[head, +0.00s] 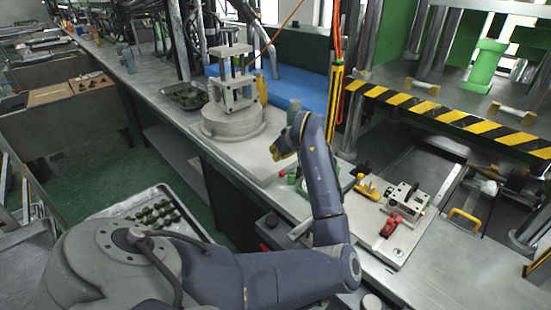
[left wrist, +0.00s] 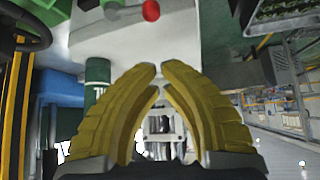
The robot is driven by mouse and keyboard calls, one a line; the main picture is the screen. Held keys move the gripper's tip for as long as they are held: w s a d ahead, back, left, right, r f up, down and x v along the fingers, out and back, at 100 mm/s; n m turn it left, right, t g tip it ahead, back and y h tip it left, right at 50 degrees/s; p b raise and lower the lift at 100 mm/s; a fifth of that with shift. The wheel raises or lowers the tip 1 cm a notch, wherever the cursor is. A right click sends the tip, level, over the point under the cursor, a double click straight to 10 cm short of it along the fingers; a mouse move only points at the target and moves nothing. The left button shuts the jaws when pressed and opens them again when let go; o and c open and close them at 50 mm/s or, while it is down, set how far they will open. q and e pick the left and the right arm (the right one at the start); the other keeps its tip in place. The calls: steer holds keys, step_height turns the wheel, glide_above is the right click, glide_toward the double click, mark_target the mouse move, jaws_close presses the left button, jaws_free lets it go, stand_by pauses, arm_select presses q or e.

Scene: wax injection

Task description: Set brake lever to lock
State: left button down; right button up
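A short lever with a red ball knob (head: 282,174), which looks like the brake lever, is at the bench edge in the head view. My left gripper (head: 277,152) is above the bench near the knob. In the left wrist view its yellow fingers (left wrist: 159,70) come nearly together at the tips, empty and apart from the knob. My right gripper is not in view.
A round-based press (head: 233,122) stands on the bench behind. A board with a red clamp (head: 391,225) and a metal block (head: 408,200) lies to the right, beside a yellow-and-black striped machine edge (head: 450,116). A tray of green pieces (head: 155,212) sits at lower left.

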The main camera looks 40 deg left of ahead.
arm_select(q)
steer(key=shift+v, duration=1.25)
